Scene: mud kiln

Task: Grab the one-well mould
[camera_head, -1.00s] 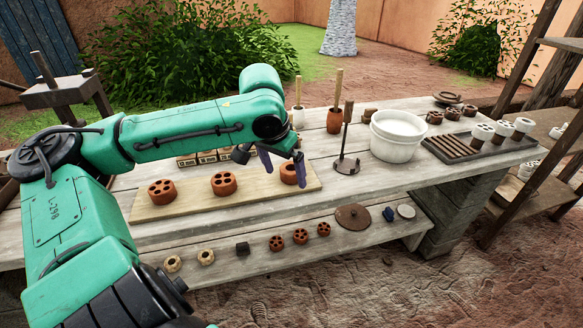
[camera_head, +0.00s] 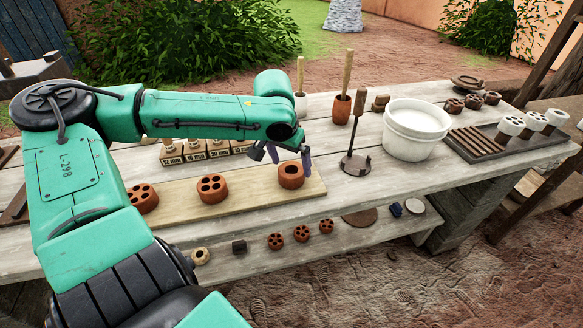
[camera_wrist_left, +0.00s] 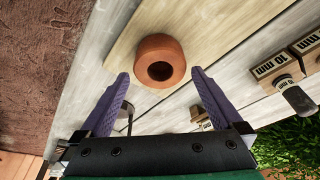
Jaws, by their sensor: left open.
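The one-well mould (camera_head: 291,176) is a short round terracotta block with a single hole in its top. It sits at the right end of a pale wooden board on the bench. My left gripper (camera_head: 288,155) is open and empty, its purple fingers just behind and above the mould in the head view. In the left wrist view the mould (camera_wrist_left: 159,49) lies ahead of the open fingers (camera_wrist_left: 160,76), roughly centred between them. I see no finger touching it. My right gripper is not in view.
Two terracotta moulds with several wells, one nearer (camera_head: 212,188) and one partly behind my arm (camera_head: 143,198), stand left on the board (camera_head: 250,192). Stamped blocks (camera_head: 218,148) line its back. A stand with an upright handle (camera_head: 355,162) and a white bucket (camera_head: 385,142) are right.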

